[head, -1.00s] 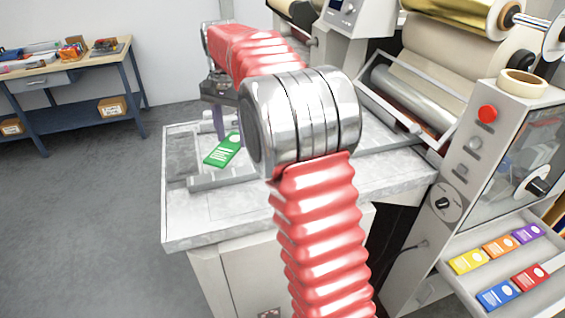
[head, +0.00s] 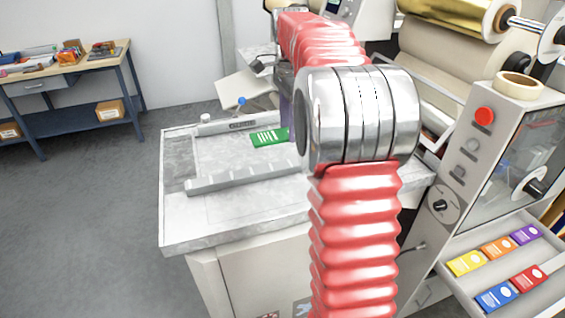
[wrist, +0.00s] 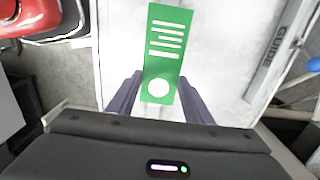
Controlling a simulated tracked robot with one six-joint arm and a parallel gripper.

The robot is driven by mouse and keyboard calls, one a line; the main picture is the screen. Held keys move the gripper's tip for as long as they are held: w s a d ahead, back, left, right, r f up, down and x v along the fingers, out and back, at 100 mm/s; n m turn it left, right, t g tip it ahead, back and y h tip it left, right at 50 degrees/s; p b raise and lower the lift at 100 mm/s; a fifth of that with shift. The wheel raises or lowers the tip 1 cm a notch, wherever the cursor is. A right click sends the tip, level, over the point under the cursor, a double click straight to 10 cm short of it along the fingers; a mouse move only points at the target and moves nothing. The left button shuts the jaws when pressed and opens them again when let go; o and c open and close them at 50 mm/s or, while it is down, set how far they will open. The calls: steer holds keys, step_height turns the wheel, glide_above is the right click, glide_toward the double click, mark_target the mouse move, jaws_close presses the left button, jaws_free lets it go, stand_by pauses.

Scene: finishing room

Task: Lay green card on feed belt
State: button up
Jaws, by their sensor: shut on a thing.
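The green card (head: 270,138) has white print lines and a white dot. In the head view it is over the pale feed belt (head: 222,155), between the two guide bars, close to the far one. My gripper (wrist: 160,92) is shut on the card's dotted end in the wrist view. The printed part of the card (wrist: 165,45) sticks out beyond the purple fingers. In the head view my arm hides most of the gripper. I cannot tell whether the card touches the belt.
A near guide bar (head: 245,178) and a far guide bar (head: 228,127) border the belt. Rollers (head: 455,60) stand at the right. A tray (head: 480,262) at the lower right holds several coloured cards. A workbench (head: 65,65) stands at the far left.

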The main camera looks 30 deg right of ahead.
glide_above(288, 164)
steer(key=shift+w+d+f, duration=0.1)
steer(key=shift+f, duration=2.9)
steer(key=shift+f, duration=1.85)
steer(key=shift+f, duration=0.1)
steer(key=o, duration=1)
step_height(288, 164, up, 12)
steer(key=shift+r, duration=0.1)
